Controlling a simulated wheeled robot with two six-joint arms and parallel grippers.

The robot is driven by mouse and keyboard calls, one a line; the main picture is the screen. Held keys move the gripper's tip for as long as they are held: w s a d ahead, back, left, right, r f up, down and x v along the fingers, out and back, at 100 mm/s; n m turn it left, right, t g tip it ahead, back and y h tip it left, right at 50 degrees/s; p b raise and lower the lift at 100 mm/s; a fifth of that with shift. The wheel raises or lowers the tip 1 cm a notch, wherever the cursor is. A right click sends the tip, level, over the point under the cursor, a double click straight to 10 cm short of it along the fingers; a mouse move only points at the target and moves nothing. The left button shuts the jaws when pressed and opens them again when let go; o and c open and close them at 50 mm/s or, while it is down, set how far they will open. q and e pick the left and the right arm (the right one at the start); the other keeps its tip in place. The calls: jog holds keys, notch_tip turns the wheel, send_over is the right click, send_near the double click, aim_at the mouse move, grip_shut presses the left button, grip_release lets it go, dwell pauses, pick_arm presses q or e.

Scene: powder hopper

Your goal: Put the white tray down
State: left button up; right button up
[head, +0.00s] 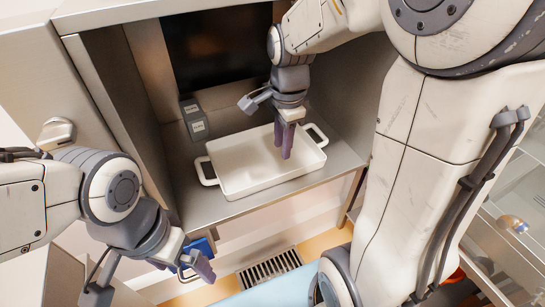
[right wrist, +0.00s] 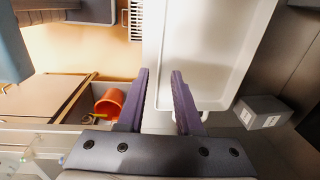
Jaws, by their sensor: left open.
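The white tray (head: 240,181) is a shallow rectangle with a loop handle at each end. In the head view it appears to lie flat on the metal shelf (head: 325,175) of an open bay. My right gripper (head: 285,142) points down in front of the tray's inside. The right wrist view shows its two purple fingers (right wrist: 160,72) apart with nothing clamped between them. The tray (right wrist: 215,50) lies beyond the fingertips, its edge passing behind the gap. Exact height above the tray cannot be told. My left gripper (head: 196,266) is open and empty, left of and below the shelf.
A small grey block with labels (head: 194,119) stands on the shelf behind the tray's left end; it also shows in the right wrist view (right wrist: 262,111). Bay walls close in on both sides. An orange bucket (right wrist: 110,103) and a floor grate (head: 270,269) are below.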

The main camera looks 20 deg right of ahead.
jog(key=s+a+f+n+y, duration=0.1)
jog(key=s+a+f+n, duration=0.1)
jog(key=s+a+n, duration=1.4)
jog(key=s+n, duration=0.1)
jog(key=n, duration=0.8)
jog(key=shift+s+f+g, duration=0.15)
jog(key=shift+s+g, duration=0.25)
